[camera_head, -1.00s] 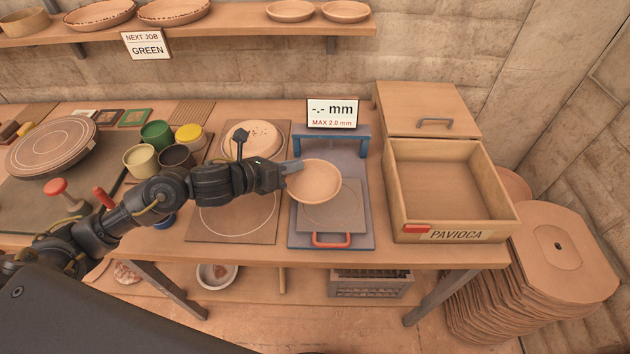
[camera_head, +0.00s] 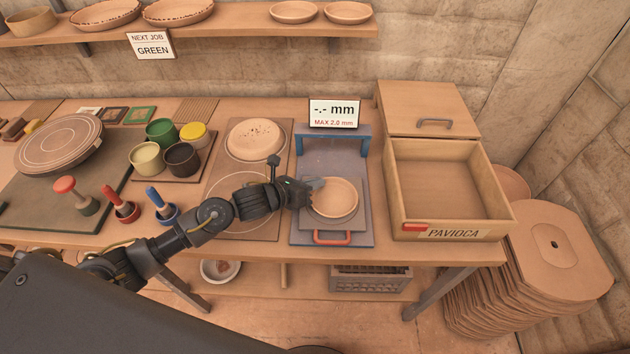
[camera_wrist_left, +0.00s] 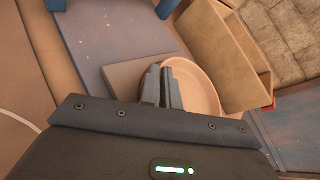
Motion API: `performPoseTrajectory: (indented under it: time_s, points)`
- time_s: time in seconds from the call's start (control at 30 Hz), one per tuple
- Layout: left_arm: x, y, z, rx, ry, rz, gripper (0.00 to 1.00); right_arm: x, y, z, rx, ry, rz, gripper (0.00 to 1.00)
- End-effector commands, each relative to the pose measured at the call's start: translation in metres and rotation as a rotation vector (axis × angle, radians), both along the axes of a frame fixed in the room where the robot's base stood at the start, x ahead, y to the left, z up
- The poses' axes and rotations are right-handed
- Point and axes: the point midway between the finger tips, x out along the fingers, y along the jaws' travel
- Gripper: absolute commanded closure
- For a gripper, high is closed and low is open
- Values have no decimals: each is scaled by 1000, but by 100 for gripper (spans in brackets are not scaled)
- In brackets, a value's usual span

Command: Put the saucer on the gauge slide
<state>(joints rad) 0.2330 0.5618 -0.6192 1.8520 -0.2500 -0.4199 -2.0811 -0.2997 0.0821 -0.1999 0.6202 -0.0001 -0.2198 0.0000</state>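The saucer (camera_head: 334,198) is a small round tan dish. It lies level over the grey square plate of the gauge slide (camera_head: 358,228), which has a red-orange handle (camera_head: 332,238) at its front. I cannot tell whether the saucer touches the plate. My left gripper (camera_head: 316,187) is shut on the saucer's left rim. In the left wrist view the two fingers (camera_wrist_left: 166,88) are close together at the rim of the saucer (camera_wrist_left: 203,86), hiding part of it.
A blue gauge stand (camera_head: 333,139) with a display (camera_head: 334,113) reading "-.- mm" rises behind the slide. An open wooden box (camera_head: 400,190) stands to the right. A speckled disc (camera_head: 254,139), paint cups (camera_head: 162,132) and stamps (camera_head: 162,206) are to the left.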

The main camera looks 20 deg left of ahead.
Motion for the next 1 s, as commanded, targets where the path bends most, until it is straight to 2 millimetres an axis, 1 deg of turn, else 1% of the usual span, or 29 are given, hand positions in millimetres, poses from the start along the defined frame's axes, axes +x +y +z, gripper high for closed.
performPoseTrajectory:
  time_s: [0.13,0.27,0.3,0.4,0.43,0.47,0.67,0.8,0.87,1.0]
  points:
    - [0,0,0,0,-1,0,100,0,1,-1,1,0,0,64]
    - [0,0,-4,0,-1,0,100,0,2,-6,3,0,-1,64]
    - [0,0,-3,0,0,0,92,0,3,-4,3,0,-1,64]
    - [0,0,-3,0,0,0,79,0,4,-4,4,0,-1,64]
    - [0,0,-3,0,1,1,75,0,4,-4,4,0,-1,64]
    - [0,0,-3,0,1,1,74,0,4,-4,4,0,-1,64]
    - [0,1,-3,1,2,2,74,0,4,-4,4,0,-1,64]
    - [0,1,3,1,2,2,74,0,4,2,4,0,-1,64]
    - [-6,6,1,1,1,1,74,0,4,-4,4,1,-1,64]
    - [-27,21,9,3,1,0,74,0,3,-10,4,1,-1,64]
